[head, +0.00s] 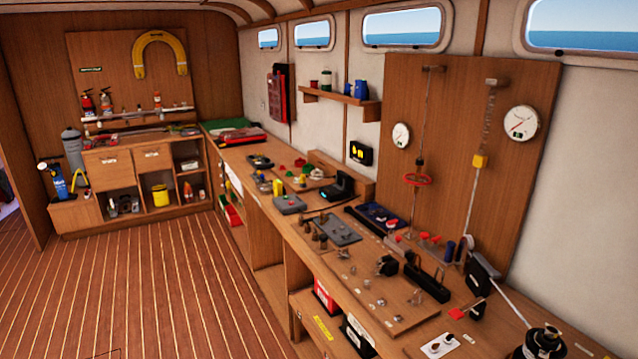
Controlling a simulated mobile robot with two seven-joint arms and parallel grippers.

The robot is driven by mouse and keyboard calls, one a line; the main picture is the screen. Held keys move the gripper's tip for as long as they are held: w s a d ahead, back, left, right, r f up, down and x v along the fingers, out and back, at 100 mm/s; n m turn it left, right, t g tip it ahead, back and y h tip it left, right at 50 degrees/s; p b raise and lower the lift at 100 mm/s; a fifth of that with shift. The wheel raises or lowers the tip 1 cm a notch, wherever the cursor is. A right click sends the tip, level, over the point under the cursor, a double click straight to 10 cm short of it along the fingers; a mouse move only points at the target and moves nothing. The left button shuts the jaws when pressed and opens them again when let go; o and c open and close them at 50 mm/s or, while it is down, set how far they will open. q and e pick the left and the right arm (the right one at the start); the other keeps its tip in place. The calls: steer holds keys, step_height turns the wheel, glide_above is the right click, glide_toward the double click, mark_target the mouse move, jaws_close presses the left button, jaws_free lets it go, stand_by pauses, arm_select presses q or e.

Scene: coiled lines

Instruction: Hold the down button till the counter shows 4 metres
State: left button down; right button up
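Neither of my grippers shows in the head view. A small white plate (440,346) with dark and red spots like buttons lies on the bench at the bottom edge; I cannot tell which spot is the down button. Beside it at the bottom right is a black round machine (541,341), cut off by the frame edge. A pale line runs from it up to a black box (482,268). A black unit with a yellow face (361,152) hangs on the wall. No counter reading is legible anywhere.
A long wooden bench (290,228) runs along the right wall, crowded with fittings. A wooden board (455,115) carries two round dials and hanging lines. Low shelves (150,205) stand at the back left. The striped floor (140,290) on the left is clear.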

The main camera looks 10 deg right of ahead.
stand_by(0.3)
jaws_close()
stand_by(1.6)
